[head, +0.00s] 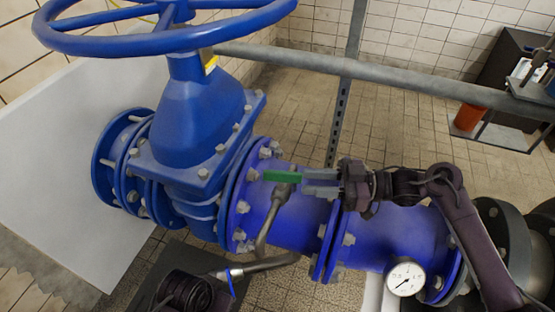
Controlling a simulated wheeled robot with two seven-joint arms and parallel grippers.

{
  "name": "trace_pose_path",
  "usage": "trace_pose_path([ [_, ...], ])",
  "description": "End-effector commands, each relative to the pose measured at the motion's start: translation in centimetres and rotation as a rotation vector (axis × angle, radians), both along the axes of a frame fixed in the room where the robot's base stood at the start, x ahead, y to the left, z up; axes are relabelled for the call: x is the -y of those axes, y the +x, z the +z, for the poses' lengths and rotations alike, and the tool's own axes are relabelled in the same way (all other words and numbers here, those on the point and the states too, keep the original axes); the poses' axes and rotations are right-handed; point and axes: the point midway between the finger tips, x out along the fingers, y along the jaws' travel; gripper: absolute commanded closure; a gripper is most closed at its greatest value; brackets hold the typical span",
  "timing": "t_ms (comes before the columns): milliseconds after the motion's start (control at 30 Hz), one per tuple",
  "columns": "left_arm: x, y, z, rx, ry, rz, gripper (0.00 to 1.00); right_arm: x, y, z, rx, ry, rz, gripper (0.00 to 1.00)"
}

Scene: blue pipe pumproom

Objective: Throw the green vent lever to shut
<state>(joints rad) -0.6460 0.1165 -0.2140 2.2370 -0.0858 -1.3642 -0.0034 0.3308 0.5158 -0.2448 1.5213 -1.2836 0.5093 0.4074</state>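The green vent lever (283,177) lies level in the picture, at the top of a small bent metal vent pipe (268,215) in front of the blue pipe. My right gripper (304,182) comes in from the right. Its two grey fingers show a narrow gap between them, and their tips are at the right end of the lever. I cannot tell whether they touch it. A dark part of my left arm shows at the bottom left, but its gripper fingers do not show.
A large blue gate valve (190,115) with a handwheel (150,42) stands at the left. A grey rail (400,84) crosses behind the blue pipe (385,238). A pressure gauge (405,279) sits at the lower right. Tiled floor (290,105) is open behind.

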Motion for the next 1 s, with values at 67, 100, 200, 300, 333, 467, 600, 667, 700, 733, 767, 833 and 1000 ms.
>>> trace_pose_path([
  [67,0.0,0.0,0.0,-0.001,0.0,0.0,0.67,0.0,0.0,0.0,0.0,0.0,0.0,0.67],
  [100,0.0,0.0,0.0,0.0,0.0,0.0,0.67,0.0,0.0,0.0,0.0,0.0,0.0,0.67],
  [200,0.0,0.0,0.0,0.0,0.0,0.0,0.67,-0.5,0.0,0.0,0.0,0.0,0.0,0.67],
  [300,0.0,0.0,0.0,0.001,0.0,0.0,0.67,-1.6,0.1,0.0,0.001,0.003,0.001,0.67],
  [333,0.0,0.0,0.0,0.001,0.0,0.0,0.67,-2.1,0.1,0.0,0.001,0.003,0.001,0.67],
  [467,0.1,0.0,-0.1,0.004,-0.002,-0.001,0.67,-4.3,0.2,0.0,0.001,0.003,0.002,0.67],
  [600,0.1,0.1,-0.1,0.007,-0.004,-0.003,0.67,-6.3,0.4,0.0,0.002,0.002,0.0,0.67],
  [667,0.2,0.1,-0.1,0.009,-0.005,-0.003,0.67,-6.9,0.4,0.0,0.001,0.001,0.0,0.67],
  [700,0.2,0.1,-0.1,0.01,-0.006,-0.004,0.67,-7.2,0.4,0.0,0.001,0.001,0.0,0.67],
  [733,0.2,0.1,-0.1,0.011,-0.006,-0.004,0.67,-7.4,0.4,0.0,0.001,0.001,0.0,0.67],
  [767,0.2,0.1,-0.1,0.011,-0.006,-0.004,0.67,-7.6,0.5,0.0,0.001,0.0,0.0,0.67],
  [833,0.2,0.1,-0.1,0.012,-0.006,-0.004,0.67,-7.8,0.5,0.0,0.001,-0.001,-0.002,0.67],
  [1000,0.2,0.1,-0.1,0.012,-0.006,-0.004,0.67,-7.8,0.5,0.0,0.001,-0.002,-0.002,0.67],
])
